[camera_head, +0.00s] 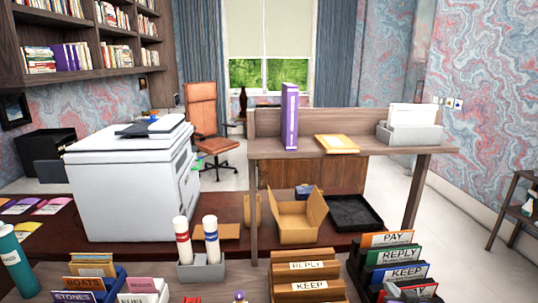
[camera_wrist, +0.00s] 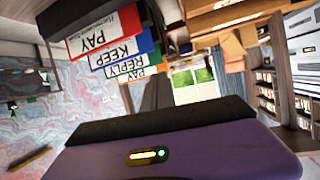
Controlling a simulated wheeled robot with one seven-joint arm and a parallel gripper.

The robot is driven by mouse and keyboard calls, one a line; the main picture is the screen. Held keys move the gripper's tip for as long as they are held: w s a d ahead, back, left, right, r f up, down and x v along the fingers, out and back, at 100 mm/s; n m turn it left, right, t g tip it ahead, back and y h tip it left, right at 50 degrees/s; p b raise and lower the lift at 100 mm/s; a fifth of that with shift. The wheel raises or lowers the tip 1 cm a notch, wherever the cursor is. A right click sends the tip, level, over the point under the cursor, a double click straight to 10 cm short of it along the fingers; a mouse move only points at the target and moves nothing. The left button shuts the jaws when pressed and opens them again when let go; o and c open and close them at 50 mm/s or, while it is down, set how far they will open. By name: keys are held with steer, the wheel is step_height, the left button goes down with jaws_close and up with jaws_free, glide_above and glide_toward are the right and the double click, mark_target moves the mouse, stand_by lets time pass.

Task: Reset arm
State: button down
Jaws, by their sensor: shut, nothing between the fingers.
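In the wrist view, a purple casing with a small lit panel and a dark front edge fills the bottom; I take it as my gripper (camera_wrist: 165,118). It is shut and empty, though separate fingertips cannot be made out. No part of my arm or gripper shows in the head view. The wrist view is upside down, with the desk items at its top and the room beyond them. My gripper appears apart from everything around it.
A white printer (camera_head: 130,190) stands left on the desk. A raised shelf (camera_head: 350,147) carries a purple binder (camera_head: 290,115). Below are an open cardboard box (camera_head: 298,218) and a black tray (camera_head: 355,212). Labelled file holders (camera_head: 308,288) and two white tubes (camera_head: 212,240) stand in front.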

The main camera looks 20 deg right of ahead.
steer(key=s+a+r+m+t+h+b, duration=0.1)
steer(key=s+a+r+t+b, duration=0.15)
steer(key=s+a, duration=1.35)
steer(key=s+a+n+y, duration=0.2)
steer(key=s+a, duration=0.2)
steer(key=s, duration=0.3)
steer(key=s+a+n+y+b, duration=0.1)
steer(key=s+a+n+y, duration=0.1)
steer(key=s+a, duration=0.3)
steer(key=s+a+n+y+b, duration=0.1)
steer(key=s+a, duration=0.3)
steer(key=s, duration=0.7)
steer(key=shift+a+r+n+y, duration=0.2)
steer(key=shift+a+n+y, duration=0.1)
steer(key=shift+n+y, duration=0.35)
steer(key=shift+s, duration=0.1)
